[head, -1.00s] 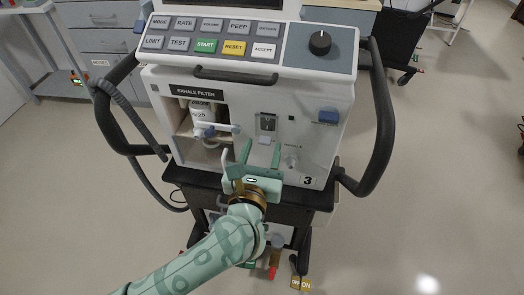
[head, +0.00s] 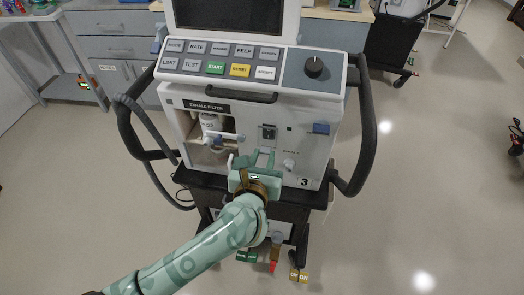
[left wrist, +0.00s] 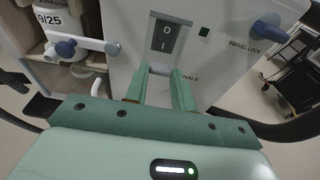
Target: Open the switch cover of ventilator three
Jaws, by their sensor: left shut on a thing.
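Ventilator three (head: 300,165) stands in front of me, with the number 3 at its lower right front. Its rocker switch (head: 268,131) sits on the front panel, and the left wrist view shows its I and O marks (left wrist: 167,34). My left gripper (head: 263,158) is just below the switch. In the left wrist view its fingers (left wrist: 161,76) are shut on a small pale piece (left wrist: 160,68) at the switch's lower edge, which looks like the switch cover. The cover's full outline is hard to make out. My right gripper is not in view.
The exhale filter (head: 211,128) with its blue-ended lever sits in an opening left of the switch. A blue knob (head: 321,128) and a pale port (head: 288,165) are to the right. Black side handles (head: 368,140) flank the ventilator. Open floor lies on both sides.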

